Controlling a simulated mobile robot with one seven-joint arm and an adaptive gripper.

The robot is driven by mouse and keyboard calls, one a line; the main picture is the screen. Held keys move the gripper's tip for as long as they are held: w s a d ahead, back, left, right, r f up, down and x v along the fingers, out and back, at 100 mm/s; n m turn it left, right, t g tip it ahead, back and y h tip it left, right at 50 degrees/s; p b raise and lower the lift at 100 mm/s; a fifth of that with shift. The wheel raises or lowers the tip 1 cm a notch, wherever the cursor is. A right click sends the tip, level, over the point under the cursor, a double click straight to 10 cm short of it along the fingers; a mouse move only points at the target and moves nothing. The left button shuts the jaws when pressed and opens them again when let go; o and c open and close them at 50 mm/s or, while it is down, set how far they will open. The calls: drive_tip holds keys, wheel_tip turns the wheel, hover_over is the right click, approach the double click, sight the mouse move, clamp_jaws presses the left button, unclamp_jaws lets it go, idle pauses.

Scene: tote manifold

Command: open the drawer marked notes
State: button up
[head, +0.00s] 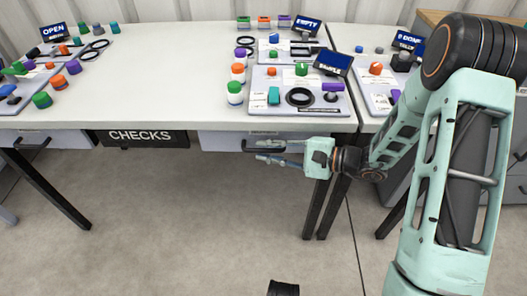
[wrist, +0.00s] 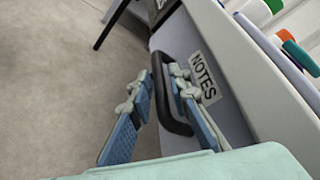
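The drawer marked NOTES (wrist: 228,112) has a pale front with a white label in the wrist view. In the head view the pale drawer front (head: 222,141) sits under the table edge and looks closed. Its dark bar handle (wrist: 160,85) stands out from the front. My gripper (head: 264,152) reaches in from the right below the table edge, fingers pointing left. Its fingers are apart, one on each side of the handle, with one between the handle and the drawer front. I cannot tell whether either finger touches the handle.
A dark drawer marked CHECKS (head: 140,138) is to the left, with another pale drawer (head: 66,139) beyond it. The white tabletop (head: 170,95) holds panels and coloured knobs. Table legs (head: 317,208) stand below my gripper. The floor in front is mostly clear.

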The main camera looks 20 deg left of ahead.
drive_tip(key=shift+w+a+f, duration=0.1)
drive_tip(key=shift+a+f, duration=0.05)
drive_tip(key=shift+a, duration=0.4)
clamp_jaws()
